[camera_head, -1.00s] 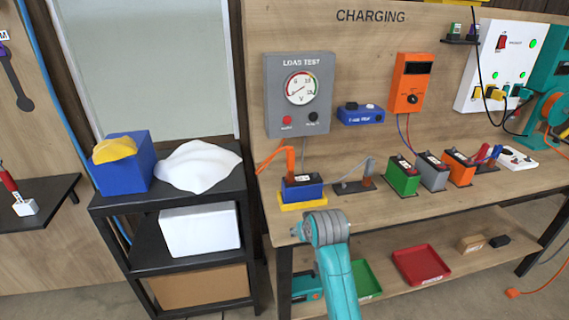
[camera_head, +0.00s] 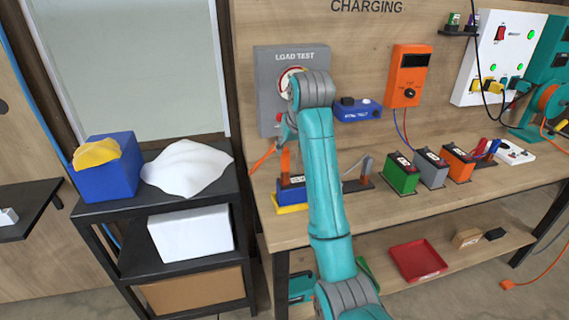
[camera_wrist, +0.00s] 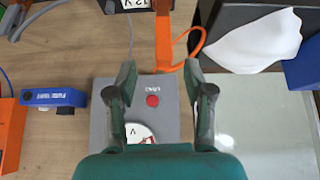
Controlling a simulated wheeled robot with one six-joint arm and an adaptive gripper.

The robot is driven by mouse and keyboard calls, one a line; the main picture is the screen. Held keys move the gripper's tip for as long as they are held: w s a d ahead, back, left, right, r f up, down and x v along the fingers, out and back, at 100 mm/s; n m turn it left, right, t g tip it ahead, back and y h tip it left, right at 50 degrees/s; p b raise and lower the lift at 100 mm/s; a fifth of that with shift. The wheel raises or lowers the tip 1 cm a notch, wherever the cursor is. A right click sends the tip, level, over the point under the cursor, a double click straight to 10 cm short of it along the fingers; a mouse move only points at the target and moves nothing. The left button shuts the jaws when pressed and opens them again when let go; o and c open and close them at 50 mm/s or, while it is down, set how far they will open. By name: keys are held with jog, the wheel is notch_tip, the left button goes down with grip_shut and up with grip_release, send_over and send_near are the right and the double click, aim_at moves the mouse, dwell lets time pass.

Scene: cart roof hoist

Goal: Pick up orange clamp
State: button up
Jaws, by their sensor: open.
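The orange clamp (camera_head: 285,160) stands upright at the blue battery (camera_head: 288,197), partly hidden by my arm. In the wrist view the orange clamp (camera_wrist: 163,38) is a long upright strip at the top centre, with an orange cable looping to its right. My gripper (camera_wrist: 158,78) is open and empty, its fingers on either side of the clamp's lower end in that picture. I cannot tell how far apart in depth they are. In the head view my gripper (camera_head: 284,126) is mostly hidden by my wrist, in front of the load tester.
The grey load tester (camera_head: 265,95) is on the back panel behind my wrist. A blue fuse tester (camera_head: 358,112) and an orange meter (camera_head: 408,80) are to its right. Green (camera_head: 400,178), grey and orange batteries stand right of my arm. A black shelf (camera_head: 150,212) is at the left.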

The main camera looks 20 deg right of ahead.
aim_at(286, 159)
jog(key=x, duration=0.4)
jog(key=shift+f, duration=0.1)
jog(key=shift+s+a+x, duration=0.15)
jog(key=shift+x, duration=1.2)
jog(key=shift+s+a+x, duration=0.1)
jog(key=shift+s+x, duration=0.05)
jog(key=shift+x, duration=1.15)
jog(key=shift+f, duration=0.2)
grip_shut()
